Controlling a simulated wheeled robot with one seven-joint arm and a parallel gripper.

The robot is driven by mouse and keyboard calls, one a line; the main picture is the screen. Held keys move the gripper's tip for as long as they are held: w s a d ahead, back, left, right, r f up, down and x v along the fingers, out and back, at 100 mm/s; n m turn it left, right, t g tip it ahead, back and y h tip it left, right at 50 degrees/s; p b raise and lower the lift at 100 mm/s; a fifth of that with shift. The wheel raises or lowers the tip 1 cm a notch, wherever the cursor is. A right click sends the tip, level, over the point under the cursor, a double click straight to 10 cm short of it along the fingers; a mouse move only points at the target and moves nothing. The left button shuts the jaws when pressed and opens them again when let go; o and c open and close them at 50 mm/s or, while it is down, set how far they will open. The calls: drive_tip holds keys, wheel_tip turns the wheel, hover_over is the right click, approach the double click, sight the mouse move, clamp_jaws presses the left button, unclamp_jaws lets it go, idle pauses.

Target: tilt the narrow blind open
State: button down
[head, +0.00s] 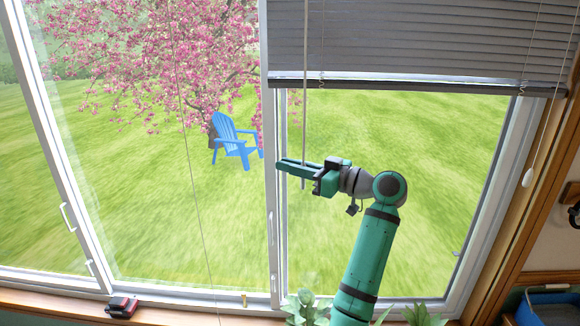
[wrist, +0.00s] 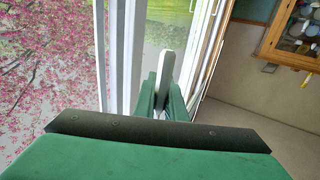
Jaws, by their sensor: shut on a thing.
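The narrow blind (head: 420,45) hangs over the upper part of the right window pane, its grey slats lying close together above a bottom rail. A thin pale tilt wand (head: 306,115) hangs from its left part, and its lower end shows just below my gripper (head: 297,167). My gripper is shut on the wand near that lower end, in front of the glass. In the wrist view, the wand (wrist: 165,68) stands as a pale bar between the green fingers of my gripper (wrist: 163,98). The slats are not in the wrist view.
A pull cord with a white tassel (head: 528,177) hangs at the right by the wooden frame. A thin cord (head: 190,160) crosses the left pane. A small red and black object (head: 122,307) sits on the sill, and leafy plants (head: 305,306) stand below my arm.

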drive_tip(key=shift+m+t, duration=0.3)
drive_tip(key=shift+t, duration=0.1)
drive_tip(key=shift+w+d+m+t+h, duration=0.25)
drive_tip(key=shift+d+m+t+h, duration=0.75)
drive_tip(key=shift+m+h, duration=2.55)
drive_tip(key=shift+w+d+m+t+h, duration=0.25)
drive_tip(key=shift+d+m+t+h, duration=0.75)
drive_tip(key=shift+m+h, duration=2.5)
drive_tip(key=shift+w+d+m+t+h, duration=0.45)
drive_tip(key=shift+m+t+h, duration=1.1)
drive_tip(key=shift+h, duration=3.7)
drive_tip(key=shift+s+d+m+g, duration=0.25)
drive_tip(key=shift+m+g, duration=0.05)
drive_tip(key=shift+g, duration=0.05)
drive_tip(key=c, duration=1.8)
unclamp_jaws()
